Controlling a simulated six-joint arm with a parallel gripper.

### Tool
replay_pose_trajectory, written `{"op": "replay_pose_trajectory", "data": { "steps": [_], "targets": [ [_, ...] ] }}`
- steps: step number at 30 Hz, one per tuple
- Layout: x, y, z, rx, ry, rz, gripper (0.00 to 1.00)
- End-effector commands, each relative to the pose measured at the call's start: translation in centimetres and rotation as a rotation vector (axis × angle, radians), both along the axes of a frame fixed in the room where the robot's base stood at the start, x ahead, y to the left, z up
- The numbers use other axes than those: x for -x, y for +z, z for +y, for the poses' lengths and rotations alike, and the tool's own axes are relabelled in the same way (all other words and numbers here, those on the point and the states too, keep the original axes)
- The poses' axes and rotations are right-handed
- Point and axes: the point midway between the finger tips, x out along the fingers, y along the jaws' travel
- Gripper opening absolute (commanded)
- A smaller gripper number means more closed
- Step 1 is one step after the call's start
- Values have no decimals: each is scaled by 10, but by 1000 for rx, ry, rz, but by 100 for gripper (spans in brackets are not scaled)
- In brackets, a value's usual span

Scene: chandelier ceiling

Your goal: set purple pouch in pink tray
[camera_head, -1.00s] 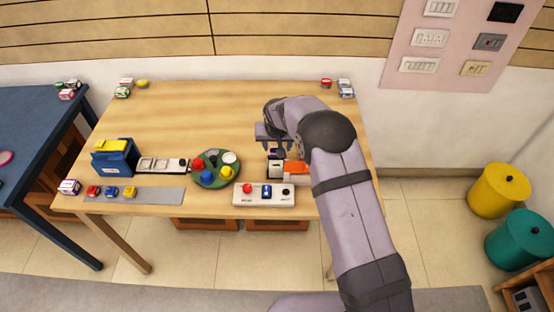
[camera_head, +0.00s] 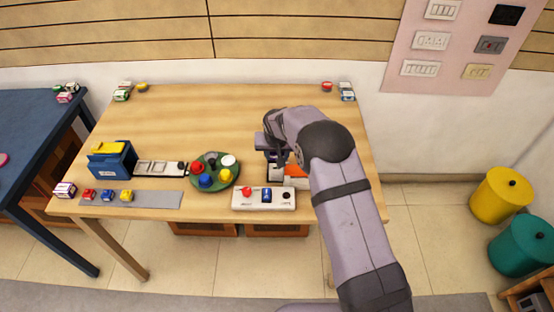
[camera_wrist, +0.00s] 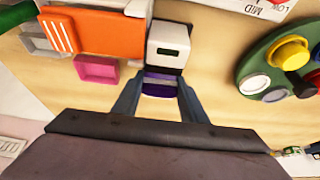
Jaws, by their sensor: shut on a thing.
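The purple pouch (camera_wrist: 160,86) is between the two fingers of my gripper (camera_wrist: 158,98) in the wrist view. The gripper is shut on it, and the fingers hide its sides. The pink tray (camera_wrist: 97,69) is a small shallow square to the left of the pouch, below the orange device (camera_wrist: 95,32). In the head view my gripper (camera_head: 272,157) is over the right part of the table, and my arm hides the pink tray there.
A white block with a dark slot (camera_wrist: 168,45) stands right by the pouch. A white control panel (camera_head: 264,198) lies at the front edge. A green round board with coloured knobs (camera_head: 214,187) is to its left.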

Motion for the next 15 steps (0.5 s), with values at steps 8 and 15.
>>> {"op": "replay_pose_trajectory", "data": {
  "steps": [8,15],
  "targets": [
    [2,1,-4,4,-4,3,16],
    [2,3,-4,5,-4,4,16]
  ]
}}
